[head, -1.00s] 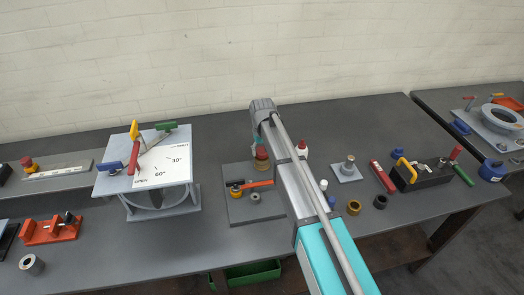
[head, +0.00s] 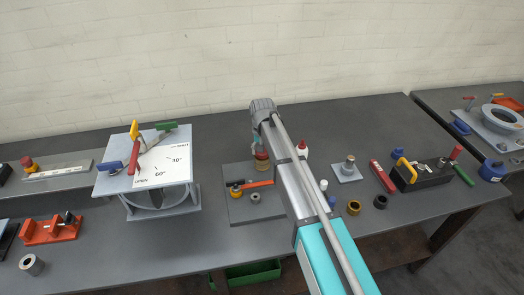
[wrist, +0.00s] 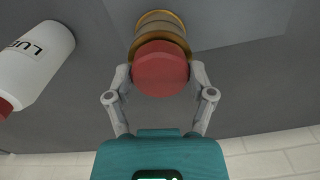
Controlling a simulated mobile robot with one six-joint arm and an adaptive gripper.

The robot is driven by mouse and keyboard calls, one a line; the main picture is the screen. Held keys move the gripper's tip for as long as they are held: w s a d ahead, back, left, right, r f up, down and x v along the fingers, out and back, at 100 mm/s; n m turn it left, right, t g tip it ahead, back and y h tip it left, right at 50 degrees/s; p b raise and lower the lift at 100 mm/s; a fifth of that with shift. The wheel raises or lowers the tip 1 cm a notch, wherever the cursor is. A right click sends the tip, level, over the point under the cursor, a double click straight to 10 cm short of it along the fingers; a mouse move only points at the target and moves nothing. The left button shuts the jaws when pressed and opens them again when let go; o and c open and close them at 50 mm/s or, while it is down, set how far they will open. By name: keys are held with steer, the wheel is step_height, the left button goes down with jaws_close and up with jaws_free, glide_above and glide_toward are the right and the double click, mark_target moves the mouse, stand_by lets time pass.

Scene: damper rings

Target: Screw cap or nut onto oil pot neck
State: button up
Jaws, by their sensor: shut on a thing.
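The oil pot (head: 262,166) is a small brass-coloured pot on the dark plate, partly hidden by my arm in the head view. In the wrist view the ringed brass pot (wrist: 158,24) lies directly beyond a red cap (wrist: 160,70). The cap also shows above the pot in the head view (head: 261,155). My gripper (wrist: 160,78) is shut on the red cap, with one finger on each side. The cap appears in line with the neck and at or against it. Whether the thread is engaged is hidden.
A white bottle (wrist: 36,64) with a red tip stands close beside my gripper in the wrist view. An orange-handled tool (head: 257,184) and a grey ring (head: 255,197) lie on the plate (head: 236,208). A valve stand (head: 165,172) is to the left.

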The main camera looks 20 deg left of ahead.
steer(key=shift+w, duration=0.25)
steer(key=shift+m, duration=1.7)
steer(key=o, duration=1.2)
steer(key=shift+s, duration=0.1)
step_height(320, 180, up, 5)
steer(key=p, duration=0.5)
steer(key=shift+f, duration=0.1)
